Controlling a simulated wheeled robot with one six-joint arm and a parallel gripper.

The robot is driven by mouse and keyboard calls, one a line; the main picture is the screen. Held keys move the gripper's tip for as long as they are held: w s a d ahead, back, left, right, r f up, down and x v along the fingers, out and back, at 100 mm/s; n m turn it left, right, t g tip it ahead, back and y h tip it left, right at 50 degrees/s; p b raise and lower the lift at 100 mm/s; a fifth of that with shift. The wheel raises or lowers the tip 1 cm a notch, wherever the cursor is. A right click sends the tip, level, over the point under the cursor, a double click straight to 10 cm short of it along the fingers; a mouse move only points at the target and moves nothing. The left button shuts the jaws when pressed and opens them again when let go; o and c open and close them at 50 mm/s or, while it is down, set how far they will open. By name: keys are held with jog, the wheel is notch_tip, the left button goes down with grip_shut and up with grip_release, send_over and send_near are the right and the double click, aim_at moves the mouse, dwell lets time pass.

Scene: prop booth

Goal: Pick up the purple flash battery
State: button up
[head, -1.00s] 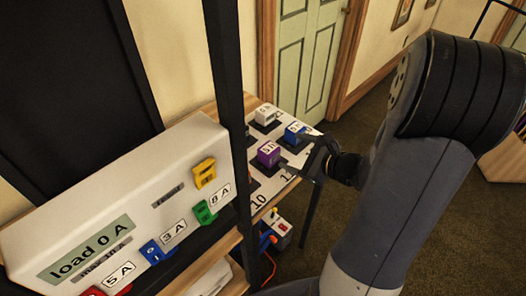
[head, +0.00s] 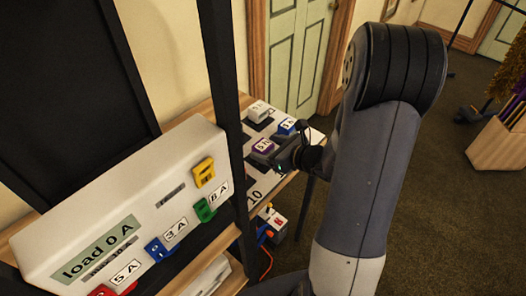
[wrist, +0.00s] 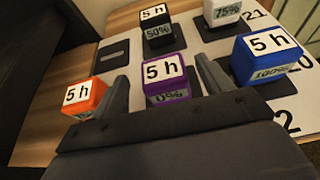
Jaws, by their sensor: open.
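The purple flash battery (head: 263,145) sits on the numbered white board on the back table. In the wrist view the battery (wrist: 165,83) has a "5 h" label on top, and its front label is partly hidden by my gripper's base. My gripper (wrist: 163,70) is open, with one finger to the left of the battery and one to its right. I cannot tell whether either finger touches it. In the head view my gripper (head: 264,158) is at the near side of the battery, its fingers partly hidden by my arm.
A blue battery (wrist: 268,58) stands close on the right, an orange one (wrist: 85,96) on the left, a black one (wrist: 155,32) behind, and a white one (wrist: 222,12) back right. A dark post (head: 228,120) and a load panel (head: 120,205) stand left of my arm.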

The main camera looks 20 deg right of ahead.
aim_at(259, 145)
jog(key=x, duration=0.5)
jog(key=shift+d+f+p, duration=0.2)
jog(key=shift+f+p, duration=0.05)
jog(key=shift+p, duration=0.15)
jog(key=shift+s, duration=0.1)
jog(key=c, duration=1.3)
jog(key=shift+r, duration=0.15)
notch_tip(259, 145, up, 10)
jog(key=shift+f+p, duration=0.1)
jog(key=shift+p, duration=0.3)
